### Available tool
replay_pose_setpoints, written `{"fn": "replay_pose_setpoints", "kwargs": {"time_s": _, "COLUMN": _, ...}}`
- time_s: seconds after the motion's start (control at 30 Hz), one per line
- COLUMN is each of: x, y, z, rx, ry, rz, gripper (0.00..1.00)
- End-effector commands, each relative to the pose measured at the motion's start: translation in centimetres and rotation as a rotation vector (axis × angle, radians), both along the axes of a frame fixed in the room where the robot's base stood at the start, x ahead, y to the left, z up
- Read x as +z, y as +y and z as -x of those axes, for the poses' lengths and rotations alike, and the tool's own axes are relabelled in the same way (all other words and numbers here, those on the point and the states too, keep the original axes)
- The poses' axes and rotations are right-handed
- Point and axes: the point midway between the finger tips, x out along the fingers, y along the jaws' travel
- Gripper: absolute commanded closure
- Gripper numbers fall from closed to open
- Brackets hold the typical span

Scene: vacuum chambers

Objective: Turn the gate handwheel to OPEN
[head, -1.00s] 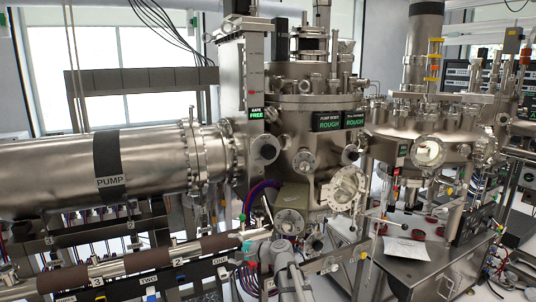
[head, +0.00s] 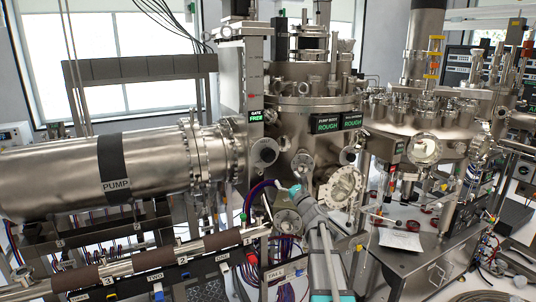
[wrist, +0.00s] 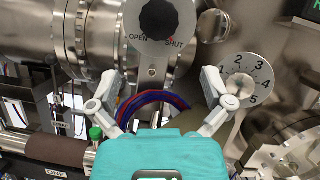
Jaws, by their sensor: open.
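The gate handwheel is a black knob (wrist: 159,19) at the top middle of the wrist view, partly cut off by the frame's upper edge. The words OPEN, on the left, and SHUT, on the right, show just below it. I cannot tell which way it is set. In the head view the handwheel (head: 264,152) sits low on the gate housing, below a green GATE FREE sign (head: 256,116). My gripper (wrist: 168,88) is open and empty, its fingers spread below the knob and apart from it. In the head view my arm reaches up from the bottom, right of and below the handwheel.
A numbered dial (wrist: 240,80) stands right of my gripper in the wrist view. Red and blue hoses (wrist: 150,103) show between the fingers. The PUMP cylinder (head: 60,178) lies at the left. A round flange (head: 342,188) is close to the right of my arm.

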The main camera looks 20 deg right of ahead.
Motion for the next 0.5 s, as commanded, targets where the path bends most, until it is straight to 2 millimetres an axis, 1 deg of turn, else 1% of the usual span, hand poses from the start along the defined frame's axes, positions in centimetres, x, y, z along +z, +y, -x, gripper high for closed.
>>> {"fn": "replay_pose_setpoints", "kwargs": {"time_s": 0.27, "x": 0.0, "y": 0.1, "z": -0.1, "rx": 0.001, "ry": 0.0, "rz": 0.003, "gripper": 0.0}}
{"fn": "replay_pose_setpoints", "kwargs": {"time_s": 0.37, "x": 0.2, "y": 0.2, "z": -0.5, "rx": 0.002, "ry": 0.0, "rz": 0.003, "gripper": 0.0}}
{"fn": "replay_pose_setpoints", "kwargs": {"time_s": 0.5, "x": 0.6, "y": 0.3, "z": -1.4, "rx": 0.003, "ry": 0.001, "rz": 0.003, "gripper": 0.0}}
